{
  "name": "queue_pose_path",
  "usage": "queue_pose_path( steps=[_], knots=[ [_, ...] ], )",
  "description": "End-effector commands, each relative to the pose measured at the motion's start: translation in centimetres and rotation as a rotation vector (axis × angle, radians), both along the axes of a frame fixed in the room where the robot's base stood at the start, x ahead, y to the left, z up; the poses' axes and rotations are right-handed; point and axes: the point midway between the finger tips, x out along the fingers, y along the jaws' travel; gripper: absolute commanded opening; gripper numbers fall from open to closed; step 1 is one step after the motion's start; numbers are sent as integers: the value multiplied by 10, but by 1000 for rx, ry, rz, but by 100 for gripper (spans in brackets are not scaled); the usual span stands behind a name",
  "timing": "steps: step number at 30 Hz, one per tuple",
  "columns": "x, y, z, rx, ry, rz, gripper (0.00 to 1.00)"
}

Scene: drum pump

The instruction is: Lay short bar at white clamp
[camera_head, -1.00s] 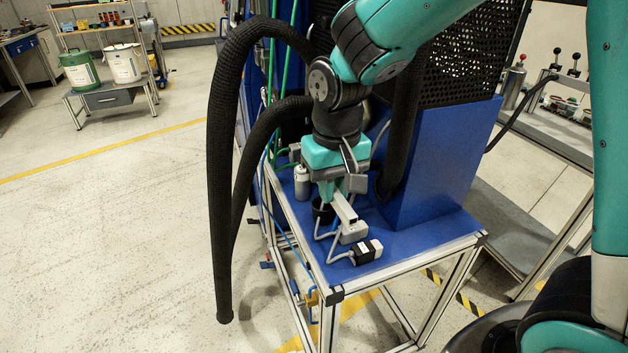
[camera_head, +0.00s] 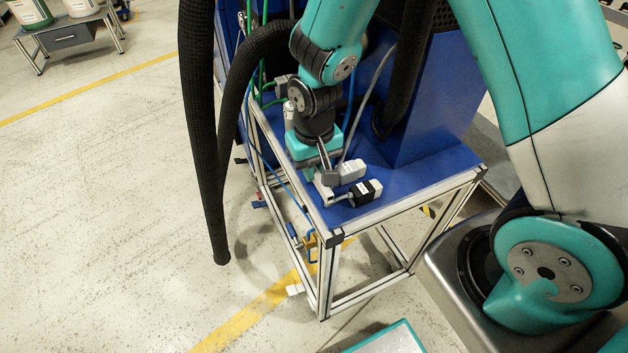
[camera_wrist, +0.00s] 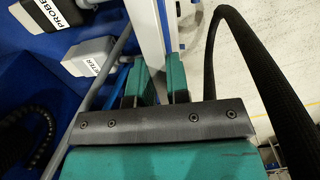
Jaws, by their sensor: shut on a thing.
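My gripper (camera_head: 318,177) is over the front left corner of the blue table, pointing down. It is shut on a pale bar (camera_head: 325,193), taken as the short bar, whose ends are partly hidden by the gripper. In the wrist view my teal fingers (camera_wrist: 157,85) are close together; a pale strip runs up from between them, and I cannot separate bar from table rail there. A small white piece (camera_head: 295,290) by the lower frame may be the white clamp; it is too small to be sure.
The blue table (camera_head: 415,190) has an aluminium frame. A white connector box (camera_head: 352,170) and a black one (camera_head: 364,192) stand close right of my gripper. A thick black hose (camera_head: 205,140) hangs left. Orange and blue fittings (camera_head: 309,242) sit on the frame.

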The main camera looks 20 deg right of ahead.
Motion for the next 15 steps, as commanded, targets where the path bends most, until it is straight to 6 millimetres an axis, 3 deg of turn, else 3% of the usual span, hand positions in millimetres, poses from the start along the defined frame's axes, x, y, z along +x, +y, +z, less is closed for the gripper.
queue_pose_path(
  steps=[10, 15],
  knots=[
    [-1, -1, -41, -1, 3, -2, 0],
    [0, -1, -49, 0, -1, -2, 0]
  ],
)
